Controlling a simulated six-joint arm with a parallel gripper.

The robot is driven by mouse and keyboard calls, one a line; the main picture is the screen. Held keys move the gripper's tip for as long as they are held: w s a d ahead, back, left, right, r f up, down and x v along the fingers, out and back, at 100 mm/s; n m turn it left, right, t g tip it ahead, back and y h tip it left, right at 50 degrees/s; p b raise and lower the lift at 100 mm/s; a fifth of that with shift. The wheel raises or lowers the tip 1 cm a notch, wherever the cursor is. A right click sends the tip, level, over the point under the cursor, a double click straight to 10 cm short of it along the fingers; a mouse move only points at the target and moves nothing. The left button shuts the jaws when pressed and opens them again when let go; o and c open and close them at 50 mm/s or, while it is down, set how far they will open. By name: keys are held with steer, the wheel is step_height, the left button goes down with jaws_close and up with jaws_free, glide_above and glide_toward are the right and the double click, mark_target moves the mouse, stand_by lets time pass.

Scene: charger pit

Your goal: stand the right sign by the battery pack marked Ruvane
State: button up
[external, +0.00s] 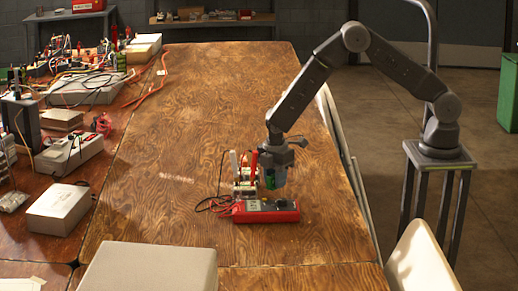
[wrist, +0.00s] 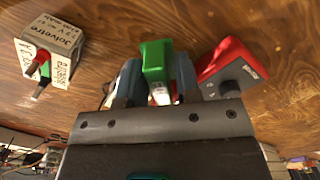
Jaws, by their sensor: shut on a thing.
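My gripper (wrist: 150,88) is shut on a green piece (wrist: 156,62) with a pale lower end; I cannot tell from its shape whether it is a sign. In the external view my gripper (external: 274,180) is low, just behind a red charger-like box (external: 266,211). The red box also shows to the right of the jaws in the wrist view (wrist: 226,66). A pale battery pack (wrist: 52,45) at upper left bears lettering like "Jolveire" and has red and green parts at one end. I cannot read Ruvane anywhere.
Small packs (external: 244,186), a white upright piece (external: 233,163) and a dark cable (external: 212,203) stand close left of my gripper. A large grey box (external: 150,267) is at the front. Clutter fills the left table. The wooden table (external: 190,120) is clear further back.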

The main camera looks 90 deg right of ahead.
steer(key=shift+f, duration=1.95)
steer(key=shift+f, duration=0.15)
steer(key=o, duration=0.9)
step_height(320, 180, up, 12)
steer(key=shift+r, duration=0.2)
